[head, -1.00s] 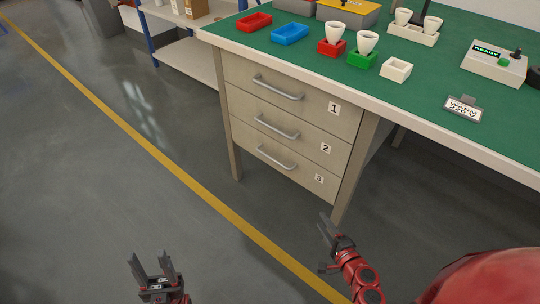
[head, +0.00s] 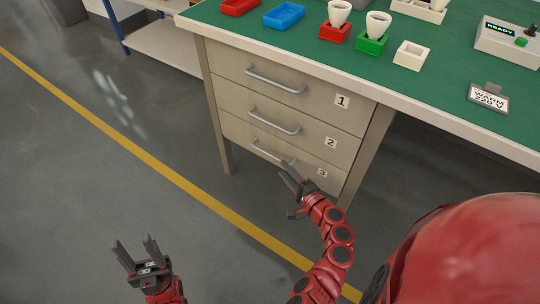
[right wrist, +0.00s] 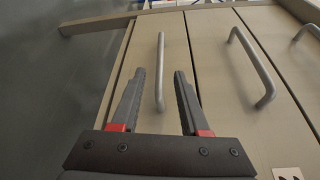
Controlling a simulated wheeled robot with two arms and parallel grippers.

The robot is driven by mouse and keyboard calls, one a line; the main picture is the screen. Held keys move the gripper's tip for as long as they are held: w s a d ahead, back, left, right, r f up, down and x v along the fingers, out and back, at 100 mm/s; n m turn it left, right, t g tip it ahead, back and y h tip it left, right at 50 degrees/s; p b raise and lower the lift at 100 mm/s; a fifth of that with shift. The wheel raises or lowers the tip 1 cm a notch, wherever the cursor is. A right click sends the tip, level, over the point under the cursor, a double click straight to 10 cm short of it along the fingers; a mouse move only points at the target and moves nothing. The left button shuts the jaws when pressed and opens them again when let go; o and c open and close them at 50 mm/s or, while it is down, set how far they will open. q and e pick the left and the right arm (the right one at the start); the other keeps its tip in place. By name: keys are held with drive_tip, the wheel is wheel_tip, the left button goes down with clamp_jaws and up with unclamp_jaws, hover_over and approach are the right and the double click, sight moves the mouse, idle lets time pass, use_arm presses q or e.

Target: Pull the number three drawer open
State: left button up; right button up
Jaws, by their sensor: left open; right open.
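The number three drawer (head: 235,128) is the lowest of three in the bench and is shut. Its grey bar handle (head: 268,152) is partly hidden by my right gripper (head: 286,172) in the head view. In the right wrist view the handle (right wrist: 160,70) runs lengthwise, with its near end between the fingers of my right gripper (right wrist: 158,92). The fingers are open, one on each side of the handle, with gaps; I cannot tell the depth. My left gripper (head: 137,250) is open and empty over the floor at lower left.
The number two drawer (head: 232,97) and number one drawer (head: 225,62) above are shut, with similar handles. The green-topped bench (head: 350,85) holds trays, cups in coloured holders and a "READY" box (head: 510,40). The floor (head: 60,200) before the drawers is clear.

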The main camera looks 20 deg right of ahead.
sight(271, 155)
drive_tip(key=b+x, duration=0.1)
drive_tip(key=x, duration=0.8)
drive_tip(key=shift+c, duration=0.2)
clamp_jaws()
idle(1.0)
